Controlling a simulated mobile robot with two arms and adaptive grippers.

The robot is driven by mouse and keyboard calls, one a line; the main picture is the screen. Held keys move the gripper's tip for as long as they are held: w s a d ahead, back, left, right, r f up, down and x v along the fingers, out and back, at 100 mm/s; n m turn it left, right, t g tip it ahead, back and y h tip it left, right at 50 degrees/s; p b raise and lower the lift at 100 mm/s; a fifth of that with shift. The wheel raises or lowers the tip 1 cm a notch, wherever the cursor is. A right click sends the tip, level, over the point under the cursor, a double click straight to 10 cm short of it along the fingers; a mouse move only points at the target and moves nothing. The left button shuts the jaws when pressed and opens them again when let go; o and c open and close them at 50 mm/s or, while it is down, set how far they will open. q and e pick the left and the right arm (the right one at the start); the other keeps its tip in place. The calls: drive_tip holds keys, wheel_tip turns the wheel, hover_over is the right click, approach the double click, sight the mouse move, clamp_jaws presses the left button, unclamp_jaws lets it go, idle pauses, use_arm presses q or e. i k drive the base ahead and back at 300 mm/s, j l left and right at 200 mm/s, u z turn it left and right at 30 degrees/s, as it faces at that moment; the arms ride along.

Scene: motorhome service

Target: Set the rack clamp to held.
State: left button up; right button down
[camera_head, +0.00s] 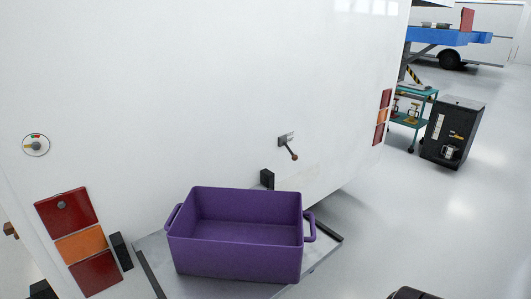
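A small lever (289,147) is mounted on the white rear wall of the motorhome, above the rack; it looks like the rack clamp. It has a grey plate, and its dark arm slants down to the right to a brown knob. I cannot tell from any marking which setting it is in. The grey rack (152,250) sticks out from the wall below and carries a purple bin (235,262) with two side handles. Neither gripper can be made out. A dark rounded shape at the bottom edge, right of centre, may be part of me.
A round dial (36,145) with coloured marks is on the wall at left. Tail lights (82,243) are below it, with black blocks (267,179) near the rack. A black cabinet (453,132) and a teal cart (428,97) stand at right. The floor at right is clear.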

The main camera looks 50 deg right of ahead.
sight(294, 157)
drive_tip(key=l+u, duration=0.1)
drive_tip(key=l, duration=1.5)
drive_tip(key=l+u, duration=0.15)
drive_tip(key=l, duration=1.4)
